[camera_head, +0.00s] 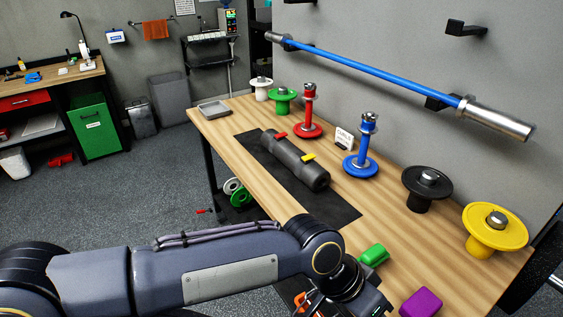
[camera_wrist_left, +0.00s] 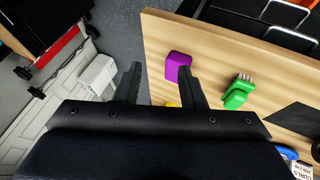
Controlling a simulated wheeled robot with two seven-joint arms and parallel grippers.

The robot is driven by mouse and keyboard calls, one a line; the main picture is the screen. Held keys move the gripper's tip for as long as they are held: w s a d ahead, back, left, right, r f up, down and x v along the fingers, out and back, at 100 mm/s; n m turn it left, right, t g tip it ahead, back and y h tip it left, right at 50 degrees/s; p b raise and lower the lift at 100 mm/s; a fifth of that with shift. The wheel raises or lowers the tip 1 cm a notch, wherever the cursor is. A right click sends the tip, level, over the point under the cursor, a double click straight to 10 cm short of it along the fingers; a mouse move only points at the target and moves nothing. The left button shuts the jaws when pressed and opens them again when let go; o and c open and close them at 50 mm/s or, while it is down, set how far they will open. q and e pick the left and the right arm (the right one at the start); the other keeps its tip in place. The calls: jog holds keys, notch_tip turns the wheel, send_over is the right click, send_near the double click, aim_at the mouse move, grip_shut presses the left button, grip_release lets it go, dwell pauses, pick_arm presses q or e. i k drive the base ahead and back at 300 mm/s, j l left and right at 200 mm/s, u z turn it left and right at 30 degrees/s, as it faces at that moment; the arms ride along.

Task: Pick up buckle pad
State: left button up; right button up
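The buckle pad appears to be the thick dark roll (camera_head: 292,158) with a red clip and a yellow clip. It lies on a black mat (camera_head: 340,211) on the wooden table in the head view. My left arm comes in from the left, and its gripper is at the near table edge, partly hidden behind my own wrist. The pad is beyond it, apart from it. In the left wrist view my left gripper (camera_wrist_left: 160,68) has its fingers apart with nothing held. The roll is not visible there. My right gripper is not in view.
A purple block (camera_head: 421,303) and a green brush (camera_head: 374,255) lie near the left gripper. Red (camera_head: 309,128), blue (camera_head: 362,165), black (camera_head: 427,187) and yellow (camera_head: 495,230) weight stands line the wall side. A blue barbell (camera_head: 380,75) hangs above. A grey tray (camera_head: 214,109) sits at the far end.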

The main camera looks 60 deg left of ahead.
aim_at(314, 176)
jog(key=u, duration=2.1)
jog(key=i+j+z, duration=0.1)
jog(key=z, duration=0.4)
jog(key=i+j+z, duration=0.1)
jog(key=z, duration=0.35)
jog(key=i+j+z, duration=0.15)
jog(key=j+z, duration=0.15)
jog(key=j, duration=0.25)
jog(key=i+j+z, duration=0.1)
jog(key=j+z, duration=0.15)
jog(key=j, duration=0.35)
jog(key=i+j+z, duration=0.1)
jog(key=j+z, duration=0.2)
jog(key=j, duration=0.3)
jog(key=j+z, duration=0.2)
jog(key=j, duration=3.05)
